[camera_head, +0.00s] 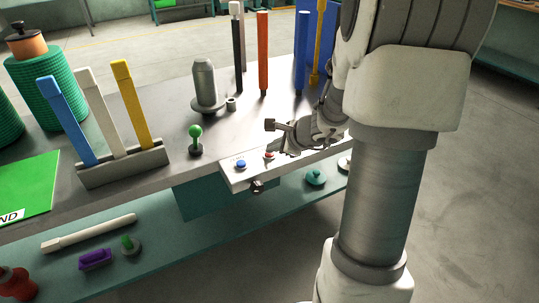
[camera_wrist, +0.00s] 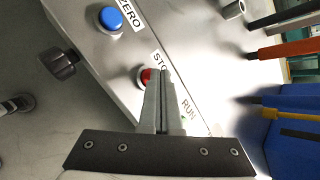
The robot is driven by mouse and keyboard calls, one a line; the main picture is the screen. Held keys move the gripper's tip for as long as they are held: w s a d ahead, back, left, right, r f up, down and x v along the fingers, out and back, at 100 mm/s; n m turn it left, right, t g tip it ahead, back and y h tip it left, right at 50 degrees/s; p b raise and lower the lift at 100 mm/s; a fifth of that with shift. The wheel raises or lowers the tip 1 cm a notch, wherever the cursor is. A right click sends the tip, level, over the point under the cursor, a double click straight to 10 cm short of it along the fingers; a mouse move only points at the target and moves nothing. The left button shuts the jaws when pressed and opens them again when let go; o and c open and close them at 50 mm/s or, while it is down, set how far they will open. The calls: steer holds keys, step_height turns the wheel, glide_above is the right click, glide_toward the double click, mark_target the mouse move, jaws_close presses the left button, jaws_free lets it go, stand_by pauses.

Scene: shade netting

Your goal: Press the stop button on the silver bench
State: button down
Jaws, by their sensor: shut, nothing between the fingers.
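The silver bench (camera_head: 178,110) carries a sloped pale control panel (camera_head: 232,180) on its front edge; the panel also fills much of the wrist view (camera_wrist: 118,65). The red stop button (camera_head: 269,155) sits on the panel, and its red cap shows in the wrist view (camera_wrist: 147,77) beside the "STO…" lettering, partly hidden by my fingers. My gripper (camera_head: 277,150) is shut and empty, fingers pointing down at the panel. In the wrist view its fingertips (camera_wrist: 160,72) overlap the red button's right edge; I cannot tell whether they touch it.
A blue button (camera_wrist: 110,18) marked ZERO lies left of the red one. A RUN label (camera_wrist: 188,108) lies on the other side, its button mostly hidden. A dark knob (camera_wrist: 57,64) sticks out from the panel front. A green-topped lever (camera_head: 195,140) stands left of the panel.

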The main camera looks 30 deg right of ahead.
mark_target(273, 155)
steer(key=shift+r+p, duration=0.75)
steer(key=shift+r, duration=0.2)
steer(key=shift+r, duration=0.1)
step_height(273, 155, up, 6)
steer(key=p, duration=0.4)
steer(key=shift+p, duration=0.35)
